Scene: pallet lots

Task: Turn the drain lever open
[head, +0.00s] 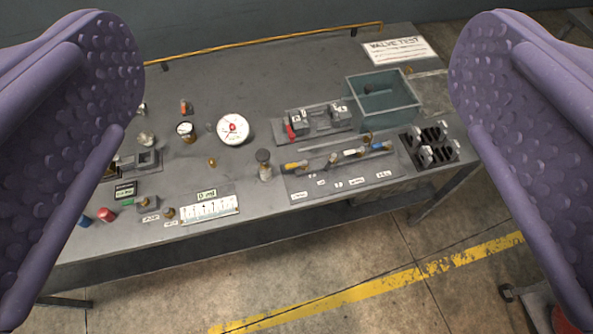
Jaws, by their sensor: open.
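My gripper (297,75) is open and empty, its two purple padded fingers wide apart at the left and right edges of the view. Beyond and below it is a grey workbench (240,80). A valve strip (342,168) at the bench's front, right of centre, carries a pipe with several small handles, including a yellow-orange one (294,166) at its left. Small labels lie in front of the handles, too small to read. Behind it, a grey fixture (314,121) has a small red part at its left. I cannot tell which handle is the drain lever. No handle is between the fingers.
A teal open bin (383,99) and a dark rack (431,146) stand right. A white round gauge (233,129), a dark-capped cylinder (264,165), a marked white plate (209,209) and small parts lie left. A yellow rail (270,40) runs along the back. The back middle is clear.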

